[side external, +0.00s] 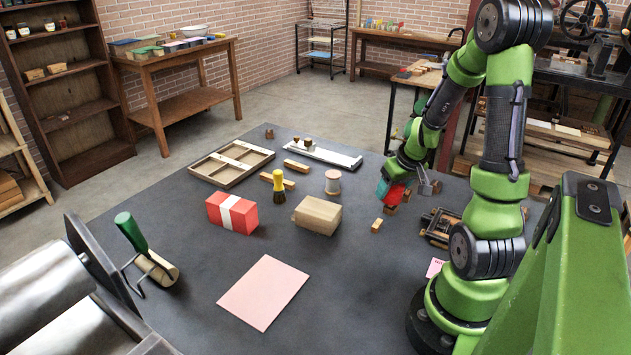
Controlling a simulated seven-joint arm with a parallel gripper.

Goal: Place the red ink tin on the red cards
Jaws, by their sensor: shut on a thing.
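The red cards (217,208) are a banded block with a white strip around it, lying on the dark table left of centre. My gripper (392,190) is at the right part of the table, well to the right of the red cards. It is shut on a small red thing (397,194), which looks like the red ink tin. A teal patch (382,187) shows right beside the red. The fingertips are small and partly hidden, and I cannot tell whether the tin touches the table.
A tan block (317,215), an upright yellow-handled brush (279,184) and a spool (332,183) stand between my gripper and the red cards. A pink sheet (263,292) lies in front. A green-handled roller (148,250) is at left. Small wooden blocks (377,225) lie near my gripper.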

